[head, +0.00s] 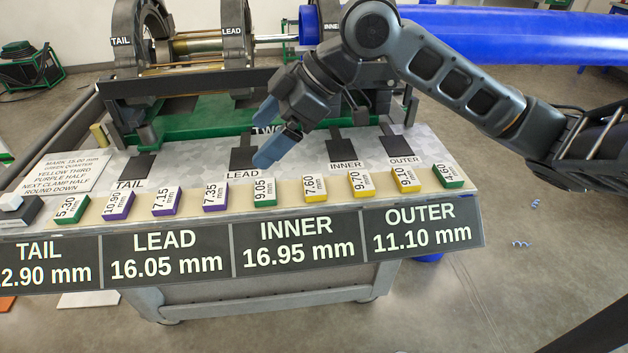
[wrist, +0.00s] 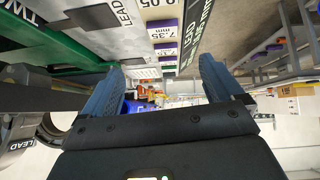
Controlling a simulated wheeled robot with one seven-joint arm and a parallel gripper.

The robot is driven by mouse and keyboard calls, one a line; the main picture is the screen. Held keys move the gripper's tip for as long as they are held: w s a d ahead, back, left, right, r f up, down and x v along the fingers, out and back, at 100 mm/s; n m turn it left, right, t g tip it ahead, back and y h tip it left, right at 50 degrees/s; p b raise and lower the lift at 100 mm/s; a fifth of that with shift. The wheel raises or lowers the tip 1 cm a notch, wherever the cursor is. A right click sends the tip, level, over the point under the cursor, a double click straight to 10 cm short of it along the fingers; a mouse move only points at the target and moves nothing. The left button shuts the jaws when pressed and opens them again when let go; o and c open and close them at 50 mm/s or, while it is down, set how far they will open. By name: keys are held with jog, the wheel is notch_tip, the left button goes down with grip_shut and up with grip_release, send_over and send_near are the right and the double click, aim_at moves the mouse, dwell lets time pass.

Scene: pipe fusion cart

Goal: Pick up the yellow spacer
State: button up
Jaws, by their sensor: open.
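Three yellow spacers lie in the row along the front ledge of the cart in the head view: one marked 7.60 (head: 315,187), one marked 9.70 (head: 362,184) and one marked 9.10 (head: 406,179). My gripper (head: 266,136) is open and empty, with blue fingers, above the grey panel near the LEAD slot. It is behind and to the left of the yellow spacers, apart from them. In the wrist view my open gripper (wrist: 160,72) has nothing between its fingers, and I make out no yellow spacer there.
Green spacers marked 5.30 (head: 72,210), 9.05 (head: 265,193) and 1.60 (head: 448,176) share the ledge with purple ones marked 10.90 (head: 118,206), 7.15 (head: 164,202) and 7.35 (head: 215,197). Black slots and the clamp frame (head: 180,58) stand behind. A blue pipe (head: 480,36) runs behind my arm.

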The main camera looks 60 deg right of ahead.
aim_at(314, 184)
jog(key=s+d+f+g, duration=0.1)
jog(key=s+d, duration=0.1)
jog(key=s+d+f+g+h, duration=0.1)
jog(key=s+d, duration=0.1)
jog(key=s, duration=0.1)
jog(key=s+d+f+g, duration=0.1)
jog(key=s+d+f, duration=0.1)
jog(key=s+d, duration=0.1)
jog(key=shift+s+d+m+g+h+p, duration=0.1)
jog(key=shift+s+m+g+h+p, duration=0.1)
jog(key=shift+m+g+h+p, duration=0.15)
jog(key=shift+x, duration=3.6)
jog(key=shift+w+r, duration=0.1)
jog(key=shift+c, duration=0.3)
jog(key=c, duration=1.1)
